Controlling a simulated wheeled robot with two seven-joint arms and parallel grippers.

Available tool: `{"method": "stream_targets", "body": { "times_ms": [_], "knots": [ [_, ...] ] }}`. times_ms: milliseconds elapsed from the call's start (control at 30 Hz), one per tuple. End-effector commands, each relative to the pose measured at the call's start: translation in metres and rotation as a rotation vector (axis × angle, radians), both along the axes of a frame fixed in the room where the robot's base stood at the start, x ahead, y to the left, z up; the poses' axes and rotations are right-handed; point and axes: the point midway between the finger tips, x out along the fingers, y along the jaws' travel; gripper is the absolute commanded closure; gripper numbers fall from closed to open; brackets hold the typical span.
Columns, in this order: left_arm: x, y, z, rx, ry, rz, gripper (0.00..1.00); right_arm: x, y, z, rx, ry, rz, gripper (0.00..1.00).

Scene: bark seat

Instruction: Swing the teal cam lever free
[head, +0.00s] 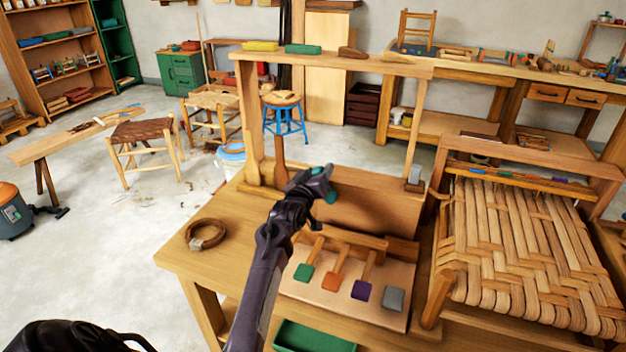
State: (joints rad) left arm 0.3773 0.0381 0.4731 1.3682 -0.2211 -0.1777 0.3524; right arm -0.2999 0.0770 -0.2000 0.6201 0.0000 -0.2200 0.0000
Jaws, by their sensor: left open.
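A small teal piece (331,196), which looks like the teal cam lever, shows at the fingers of my left gripper (318,182). The gripper hides most of it, so its angle and any contact cannot be told. My left gripper is open, in front of the leaning brown panel (350,211) under the wooden frame. My left arm reaches up to it across the bench. My right gripper is not in view.
Wooden pieces with green (303,273), orange (332,281), purple (361,290) and grey (393,298) ends lie on a board near the arm. A frame post (417,125) and a woven seat (520,245) stand to the right. A coiled strip (206,235) lies left on the bench.

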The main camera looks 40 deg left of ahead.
Motion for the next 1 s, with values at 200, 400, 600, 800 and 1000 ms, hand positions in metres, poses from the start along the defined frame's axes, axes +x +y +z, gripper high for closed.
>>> {"method": "stream_targets", "body": {
  "times_ms": [200, 400, 600, 800, 1000],
  "knots": [
    [-0.034, -0.008, -0.002, 0.001, 0.002, 0.001, 0.49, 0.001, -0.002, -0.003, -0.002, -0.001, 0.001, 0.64],
    [-0.052, -0.012, -0.001, 0.000, 0.000, 0.001, 0.49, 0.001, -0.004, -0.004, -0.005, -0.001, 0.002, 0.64],
    [-0.055, -0.013, 0.000, -0.001, 0.000, 0.001, 0.49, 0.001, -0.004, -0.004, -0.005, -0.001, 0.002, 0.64],
    [-0.055, -0.013, 0.000, -0.001, 0.000, 0.001, 0.49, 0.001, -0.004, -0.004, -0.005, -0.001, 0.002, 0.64],
    [-0.055, -0.013, 0.000, 0.000, 0.000, 0.001, 0.49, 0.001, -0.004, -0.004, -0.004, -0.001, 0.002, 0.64]
  ]
}}
